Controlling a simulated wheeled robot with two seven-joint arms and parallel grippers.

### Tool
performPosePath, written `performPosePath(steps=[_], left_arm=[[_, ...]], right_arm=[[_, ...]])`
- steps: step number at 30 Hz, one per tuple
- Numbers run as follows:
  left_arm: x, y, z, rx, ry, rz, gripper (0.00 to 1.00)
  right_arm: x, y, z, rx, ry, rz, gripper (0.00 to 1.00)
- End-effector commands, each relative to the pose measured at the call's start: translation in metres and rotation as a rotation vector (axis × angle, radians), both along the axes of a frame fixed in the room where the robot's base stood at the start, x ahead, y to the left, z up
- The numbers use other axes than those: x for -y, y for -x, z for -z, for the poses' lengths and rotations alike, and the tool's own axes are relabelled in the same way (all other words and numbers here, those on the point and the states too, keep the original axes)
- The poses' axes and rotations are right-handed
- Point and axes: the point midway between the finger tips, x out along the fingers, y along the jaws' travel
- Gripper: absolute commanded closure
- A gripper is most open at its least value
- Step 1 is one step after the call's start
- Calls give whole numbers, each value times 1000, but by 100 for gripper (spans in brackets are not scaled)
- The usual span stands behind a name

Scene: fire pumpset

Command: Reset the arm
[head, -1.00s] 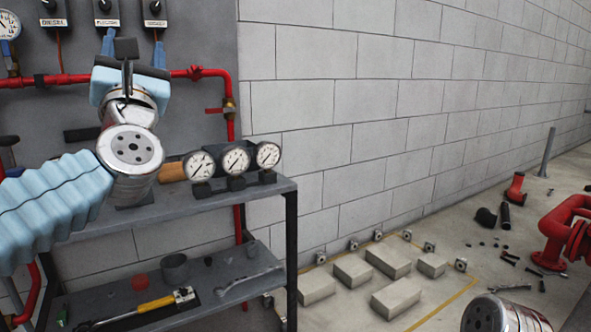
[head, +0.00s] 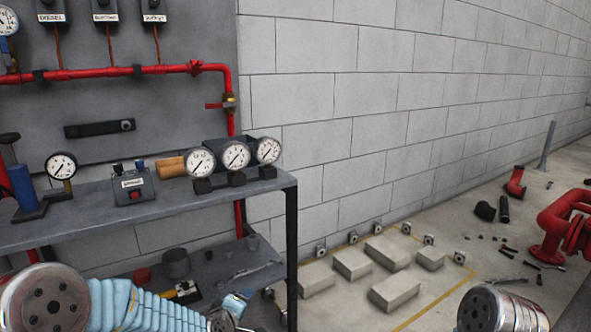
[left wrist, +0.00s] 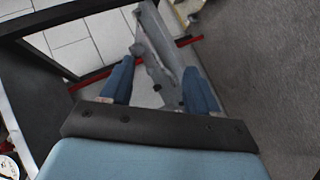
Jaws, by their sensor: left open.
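My left arm comes in from the lower left of the head view, low in front of the lower shelf, its blue-sleeved link pointing right. Its far end (head: 235,304) shows only partly at the bottom edge. In the left wrist view my left gripper (left wrist: 160,88) has its two blue fingers spread apart with nothing held between them. A grey part lies beyond the fingers, and I cannot tell what it is. Of my right arm only a silver joint shows at the lower right of the head view; its gripper is out of frame.
A grey shelf unit (head: 225,192) holds several gauges (head: 235,156) and a small control box (head: 133,187). A wrench (head: 258,270) lies on its lower shelf. Concrete blocks (head: 388,253) lie on the floor right of it. Red pipe (head: 560,222) stands at the far right.

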Motion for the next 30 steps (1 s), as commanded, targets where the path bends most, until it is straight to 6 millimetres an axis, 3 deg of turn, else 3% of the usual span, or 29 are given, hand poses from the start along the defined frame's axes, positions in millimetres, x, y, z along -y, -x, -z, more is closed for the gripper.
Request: performPosePath(steps=[1,6,9,12,15,19,22,30], left_arm=[[1,19,36,-77,-57,53,40],[6,98,140,-313,-231,290,40],[10,157,188,-443,-299,453,40],[14,214,220,-545,-337,612,40],[17,260,238,-615,-353,744,40],[20,294,248,-659,-358,849,40],[20,304,250,-671,-357,880,40],[20,304,250,-670,-358,881,40]], right_arm=[[0,0,-2,0,-1,-1,57],[-1,1,-5,-1,-2,-3,57],[-2,1,-7,-1,-3,-4,57],[-3,1,-8,-2,-4,-4,57],[-3,1,-9,-2,-4,-5,57],[-3,1,-10,-2,-5,-6,57],[-3,1,-10,-2,-5,-6,57],[-3,1,-10,-2,-5,-6,57]])
